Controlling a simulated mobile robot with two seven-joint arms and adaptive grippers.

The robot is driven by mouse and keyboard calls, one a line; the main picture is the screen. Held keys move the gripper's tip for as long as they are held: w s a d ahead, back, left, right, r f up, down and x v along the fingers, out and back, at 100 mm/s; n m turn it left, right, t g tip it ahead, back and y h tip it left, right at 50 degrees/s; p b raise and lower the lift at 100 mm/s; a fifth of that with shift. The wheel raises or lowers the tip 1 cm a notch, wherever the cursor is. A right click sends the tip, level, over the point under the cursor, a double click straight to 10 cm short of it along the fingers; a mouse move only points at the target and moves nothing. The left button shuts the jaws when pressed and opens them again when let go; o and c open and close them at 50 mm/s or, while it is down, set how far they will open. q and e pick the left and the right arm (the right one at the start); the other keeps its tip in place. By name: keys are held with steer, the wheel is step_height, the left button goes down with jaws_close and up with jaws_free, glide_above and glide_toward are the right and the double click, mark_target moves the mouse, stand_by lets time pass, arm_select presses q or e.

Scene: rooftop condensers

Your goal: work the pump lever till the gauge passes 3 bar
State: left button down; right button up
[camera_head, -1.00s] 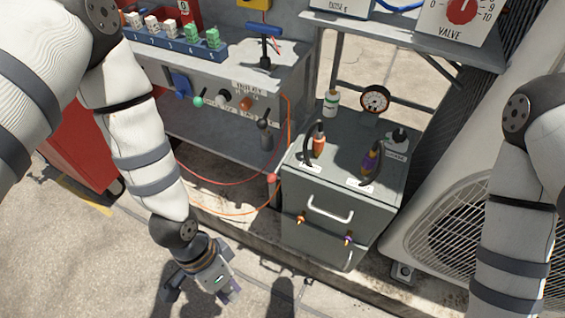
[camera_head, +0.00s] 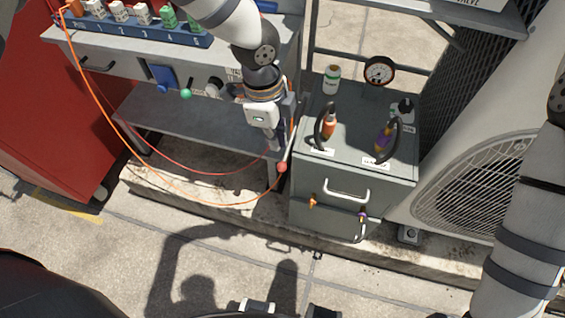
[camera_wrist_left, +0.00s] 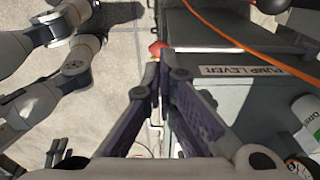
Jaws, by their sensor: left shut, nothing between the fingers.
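The pump lever shows as a red ball knob (camera_head: 282,167) at the left front edge of the grey cabinet (camera_head: 345,170); its rod is mostly hidden. My left gripper (camera_head: 272,143) points down just above and left of the knob, shut and empty. In the left wrist view the red knob (camera_wrist_left: 157,48) is just beyond the closed fingertips (camera_wrist_left: 165,76); I cannot tell whether they touch. A "PUMP LEVER" label (camera_wrist_left: 254,72) is beside it. The round gauge (camera_head: 380,71) stands behind the cabinet top; its needle is too small to read.
An orange cable (camera_head: 118,139) loops left of the cabinet. A condenser (camera_head: 475,185) is at the right. The front floor is clear.

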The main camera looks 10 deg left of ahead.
mark_target(279, 163)
arm_select(q)
steer(key=f, duration=0.2)
steer(key=f+b, duration=0.1)
steer(key=f, duration=0.3)
steer(key=shift+s+d+b, duration=0.1)
steer(key=shift+d+b, duration=0.15)
steer(key=shift+b, duration=0.15)
steer(key=shift+d+f, duration=0.1)
steer(key=shift+f, duration=0.45)
arm_select(e)
steer(key=shift+s+f+g, duration=0.6)
steer(key=shift+s+f, duration=0.7)
steer(key=shift+s, duration=0.05)
